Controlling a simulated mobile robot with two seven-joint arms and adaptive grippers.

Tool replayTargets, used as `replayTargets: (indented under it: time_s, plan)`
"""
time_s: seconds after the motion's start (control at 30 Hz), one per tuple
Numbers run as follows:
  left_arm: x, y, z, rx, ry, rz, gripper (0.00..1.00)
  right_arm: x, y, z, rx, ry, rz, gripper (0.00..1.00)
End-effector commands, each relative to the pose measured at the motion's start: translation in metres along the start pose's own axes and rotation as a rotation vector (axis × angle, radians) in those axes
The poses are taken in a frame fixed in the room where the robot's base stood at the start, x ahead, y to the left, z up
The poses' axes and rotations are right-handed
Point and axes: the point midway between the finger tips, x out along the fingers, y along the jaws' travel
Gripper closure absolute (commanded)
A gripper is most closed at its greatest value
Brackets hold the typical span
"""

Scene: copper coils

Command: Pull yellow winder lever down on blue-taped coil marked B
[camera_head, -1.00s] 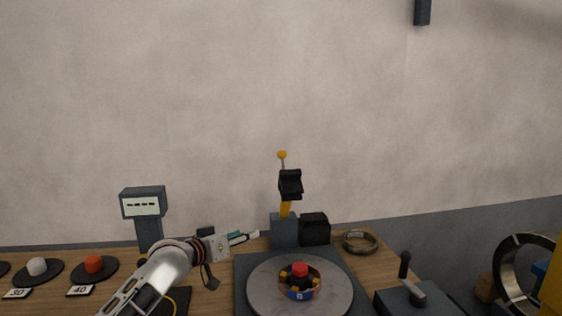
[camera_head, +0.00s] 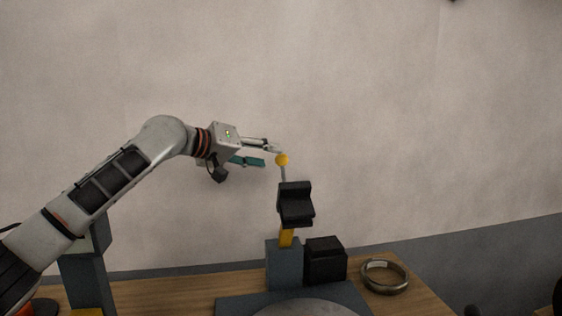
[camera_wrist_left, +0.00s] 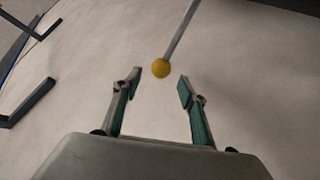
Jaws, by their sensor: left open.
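The winder lever is a thin grey rod with a yellow ball knob (camera_head: 282,160) on top, standing upright above the black head (camera_head: 296,204) of the winder. My left gripper (camera_head: 272,155) is open, raised just left of the knob with its fingers pointing at it. In the left wrist view the knob (camera_wrist_left: 160,68) lies just beyond and between the two open fingertips (camera_wrist_left: 160,88), with nothing held. The turntable (camera_head: 310,308) shows only its back edge, so the blue-taped coil is out of view now. My right gripper does not show.
A black box (camera_head: 325,262) stands right of the winder's grey post (camera_head: 284,264). A metal ring (camera_head: 385,276) lies on the wooden table (camera_head: 420,292) further right. The grey display stand (camera_head: 84,282) is partly behind my left arm. The wall behind the lever is bare.

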Motion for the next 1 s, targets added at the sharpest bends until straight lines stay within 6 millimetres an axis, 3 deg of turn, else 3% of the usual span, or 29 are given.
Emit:
replayTargets:
  time_s: [0.2, 0.4, 0.83, 0.87, 1.0]
  plan:
    - [0.037, -0.004, 0.004, -0.004, -0.004, -0.002, 0.58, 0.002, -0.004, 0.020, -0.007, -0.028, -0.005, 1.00]
    - [0.058, -0.003, 0.003, -0.003, -0.002, -0.002, 0.58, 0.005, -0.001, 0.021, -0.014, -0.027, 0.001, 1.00]
    - [0.064, -0.001, 0.001, 0.001, 0.000, -0.001, 0.58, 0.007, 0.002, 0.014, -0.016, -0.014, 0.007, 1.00]
    - [0.064, -0.001, 0.001, 0.001, 0.000, -0.001, 0.63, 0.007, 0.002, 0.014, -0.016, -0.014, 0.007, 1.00]
    - [0.064, -0.001, 0.001, 0.001, 0.000, -0.001, 0.99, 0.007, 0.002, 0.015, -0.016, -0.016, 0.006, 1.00]
